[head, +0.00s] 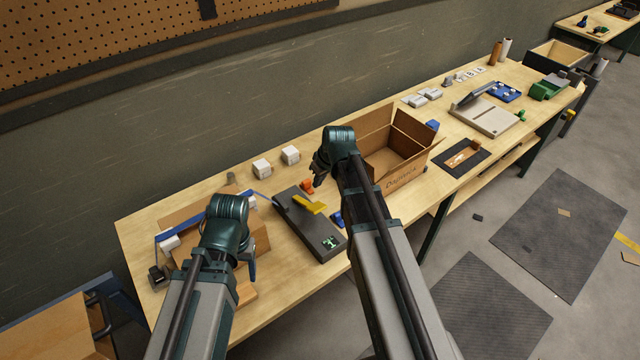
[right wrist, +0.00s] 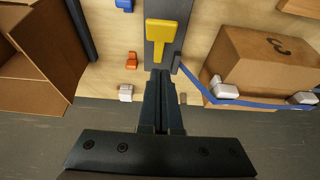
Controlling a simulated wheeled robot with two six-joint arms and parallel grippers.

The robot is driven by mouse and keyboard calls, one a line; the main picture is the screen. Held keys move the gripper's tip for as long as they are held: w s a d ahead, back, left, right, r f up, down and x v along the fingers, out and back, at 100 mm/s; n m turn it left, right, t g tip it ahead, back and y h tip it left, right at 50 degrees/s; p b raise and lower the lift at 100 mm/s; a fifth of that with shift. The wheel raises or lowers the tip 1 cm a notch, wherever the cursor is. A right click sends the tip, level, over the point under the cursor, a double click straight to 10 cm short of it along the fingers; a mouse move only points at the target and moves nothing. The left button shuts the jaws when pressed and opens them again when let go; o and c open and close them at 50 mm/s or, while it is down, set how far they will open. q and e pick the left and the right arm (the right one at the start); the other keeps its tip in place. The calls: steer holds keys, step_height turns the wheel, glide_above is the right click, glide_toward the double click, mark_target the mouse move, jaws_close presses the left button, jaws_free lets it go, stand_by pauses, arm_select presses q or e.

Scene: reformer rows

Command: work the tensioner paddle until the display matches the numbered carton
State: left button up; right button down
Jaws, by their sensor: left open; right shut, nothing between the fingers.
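The tensioner is a dark bar (head: 300,222) on the bench with a yellow paddle (head: 310,204), also in the right wrist view (right wrist: 165,36). Its small display (head: 330,241) glows green; I cannot read it. In the head view my left arm partly hides this carton (head: 262,240). My right gripper (right wrist: 160,76) is shut and empty, its tips close to the paddle's end; contact is unclear. My left gripper (head: 250,268) is open beside the carton, mostly hidden by its wrist.
An open box (head: 405,165) stands to the right of my right arm. White blocks (head: 262,168), an orange clip (head: 307,186) and a blue clip (head: 337,218) lie around the tensioner. The bench's far right holds a grey device (head: 485,115) and small parts.

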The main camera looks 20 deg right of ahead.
steer(key=b, duration=0.6)
glide_above(315, 206)
steer(key=f, duration=0.6)
steer(key=shift+w+f, duration=0.25)
steer(key=shift+f, duration=0.15)
steer(key=shift+s+d+f+b, duration=0.1)
steer(key=shift+s+f+b, duration=0.2)
steer(key=shift+f+b, duration=0.2)
steer(key=shift+s+d+f+b, duration=0.1)
steer(key=shift+s+f+b, duration=0.2)
steer(key=shift+f+b, duration=0.15)
arm_select(q)
step_height(315, 206, down, 10)
steer(key=shift+r+b, duration=0.2)
steer(key=shift+b, duration=0.1)
arm_select(e)
steer(key=shift+s+f, duration=0.25)
steer(key=shift+f, duration=0.2)
